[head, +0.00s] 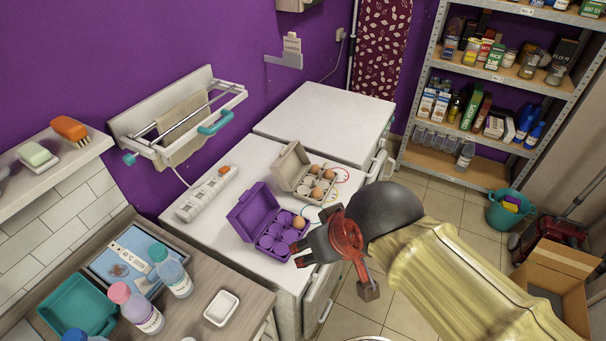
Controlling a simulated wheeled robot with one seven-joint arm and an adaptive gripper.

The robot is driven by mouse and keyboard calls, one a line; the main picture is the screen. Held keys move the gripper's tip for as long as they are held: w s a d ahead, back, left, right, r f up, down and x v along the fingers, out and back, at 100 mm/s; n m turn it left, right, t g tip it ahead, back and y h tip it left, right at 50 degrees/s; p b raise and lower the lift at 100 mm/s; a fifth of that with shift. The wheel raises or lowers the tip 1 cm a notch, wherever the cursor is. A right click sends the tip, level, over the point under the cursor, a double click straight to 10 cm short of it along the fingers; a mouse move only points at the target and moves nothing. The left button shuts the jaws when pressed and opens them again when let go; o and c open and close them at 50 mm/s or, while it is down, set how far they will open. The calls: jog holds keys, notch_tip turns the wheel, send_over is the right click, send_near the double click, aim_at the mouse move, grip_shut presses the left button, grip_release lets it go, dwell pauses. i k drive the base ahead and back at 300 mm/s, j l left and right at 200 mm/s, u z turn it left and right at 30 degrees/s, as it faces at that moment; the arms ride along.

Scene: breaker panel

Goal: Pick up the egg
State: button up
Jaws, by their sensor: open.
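A purple egg carton (268,238) stands open on the white counter, with its lid tipped up on the left. One brown egg (298,222) sits in its back right cup, and the other cups look empty. Behind it, an open grey egg carton (296,170) holds several brown eggs (316,169). My gripper (333,275) is open, with dark fingers and a red body, just right of and in front of the purple carton. It looks empty and apart from the eggs. How high it is above the counter is hard to tell.
A white power strip (206,193) lies left of the purple carton. A wall rack (178,118) hangs above it. Bottles (170,270) and a white dish (221,308) stand on the wooden counter at lower left. Shelves, a teal bucket (509,212) and a cardboard box (556,275) are right.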

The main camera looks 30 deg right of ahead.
aim_at(298, 222)
jog(key=i+l+u, duration=0.2)
jog(key=l, duration=0.2)
jog(key=i+l+u, duration=0.2)
jog(key=l, duration=0.2)
jog(key=l+u, duration=0.2)
jog(key=l, duration=0.2)
